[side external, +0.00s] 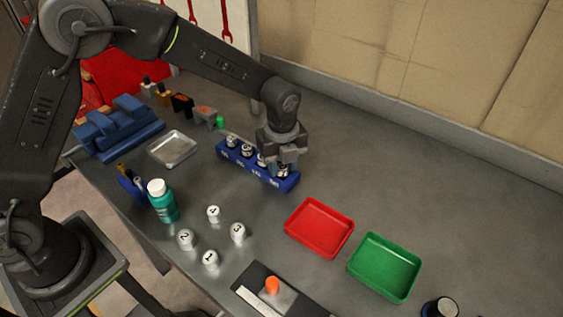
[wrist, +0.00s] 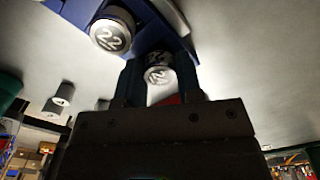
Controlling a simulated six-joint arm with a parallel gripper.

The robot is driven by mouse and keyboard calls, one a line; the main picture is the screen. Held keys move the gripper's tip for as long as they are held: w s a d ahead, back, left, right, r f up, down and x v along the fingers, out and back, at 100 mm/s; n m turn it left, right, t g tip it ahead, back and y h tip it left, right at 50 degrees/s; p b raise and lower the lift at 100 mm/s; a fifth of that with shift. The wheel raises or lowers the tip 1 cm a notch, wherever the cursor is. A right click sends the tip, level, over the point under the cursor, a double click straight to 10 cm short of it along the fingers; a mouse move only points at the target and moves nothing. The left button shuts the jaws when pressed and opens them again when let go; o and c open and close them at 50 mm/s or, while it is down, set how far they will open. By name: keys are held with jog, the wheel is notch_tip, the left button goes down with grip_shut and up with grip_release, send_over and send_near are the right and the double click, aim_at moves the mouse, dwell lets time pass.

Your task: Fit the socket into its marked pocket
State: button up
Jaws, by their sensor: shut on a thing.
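The blue socket rack (side external: 235,155) lies on the grey bench, with several silver sockets standing in its row of pockets. My gripper (side external: 283,166) is over the rack's right end, shut on a silver socket (side external: 284,172). In the wrist view my gripper's fingers (wrist: 158,88) stand on both sides of this held socket (wrist: 158,72), whose top number is hard to read. A socket marked 22 (wrist: 112,31) sits in the blue rack (wrist: 75,10) beside it. The pocket under the held socket is hidden, so I cannot tell how deep it sits.
Red (side external: 319,228) and green trays (side external: 384,267) lie to the right of the rack. Numbered silver cylinders (side external: 213,214) and a teal bottle (side external: 161,201) stand in front.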

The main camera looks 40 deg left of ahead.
aim_at(281, 165)
jog(key=shift+f, duration=0.1)
jog(key=o, duration=0.9)
jog(key=shift+o, duration=0.2)
notch_tip(281, 165, up, 13)
jog(key=shift+f, duration=0.2)
